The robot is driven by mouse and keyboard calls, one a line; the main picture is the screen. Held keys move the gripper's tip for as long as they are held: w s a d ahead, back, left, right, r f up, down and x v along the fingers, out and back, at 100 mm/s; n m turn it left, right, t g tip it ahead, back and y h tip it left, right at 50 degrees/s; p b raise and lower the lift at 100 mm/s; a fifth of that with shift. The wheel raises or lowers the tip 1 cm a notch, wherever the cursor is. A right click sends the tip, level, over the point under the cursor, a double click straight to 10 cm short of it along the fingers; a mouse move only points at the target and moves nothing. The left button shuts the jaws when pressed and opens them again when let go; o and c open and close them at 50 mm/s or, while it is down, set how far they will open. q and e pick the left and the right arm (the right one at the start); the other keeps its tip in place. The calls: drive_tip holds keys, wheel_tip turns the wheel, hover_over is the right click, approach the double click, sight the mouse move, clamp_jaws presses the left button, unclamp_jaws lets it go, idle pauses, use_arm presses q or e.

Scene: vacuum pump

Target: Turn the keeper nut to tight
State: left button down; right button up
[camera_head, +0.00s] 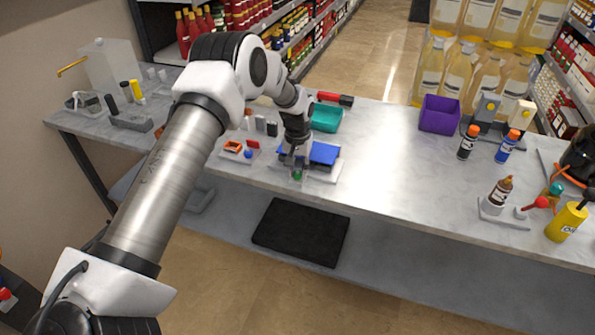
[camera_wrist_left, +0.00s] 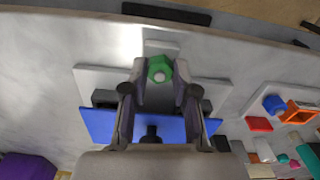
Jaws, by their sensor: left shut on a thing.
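The keeper nut looks to be the green hexagonal nut (camera_wrist_left: 159,69) with a grey centre in the left wrist view. It also shows as a small green spot (camera_head: 297,176) in the head view, at the front of the vacuum pump fixture. The fixture has a blue plate (camera_head: 324,153) on a pale base (camera_wrist_left: 88,78). My left gripper (camera_head: 296,168) points down over the front of the fixture. Its fingers (camera_wrist_left: 159,82) are shut on the green nut, one on each side. My arm and gripper hide part of the fixture. My right gripper is not in view.
A teal bin (camera_head: 327,118) and a red-ended tool (camera_head: 335,98) lie behind the fixture. Small orange and blue parts (camera_head: 234,147) sit left of it. A purple bin (camera_head: 440,114) and bottles (camera_head: 468,142) stand to the right. The table between is clear.

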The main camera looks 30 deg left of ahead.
sight(298, 172)
use_arm(q)
drive_tip(key=m+b, duration=0.1)
drive_tip(key=m, duration=0.4)
drive_tip(key=shift+s+f+m, duration=0.1)
drive_tip(key=shift+f+m, duration=0.05)
drive_tip(key=shift+m, duration=0.15)
drive_tip(key=shift+m+b, duration=0.35)
drive_tip(key=shift+m, duration=1.85)
drive_tip(key=c, duration=0.9)
unclamp_jaws()
drive_tip(key=shift+w, duration=0.2)
wheel_tip(298, 172, up, 12)
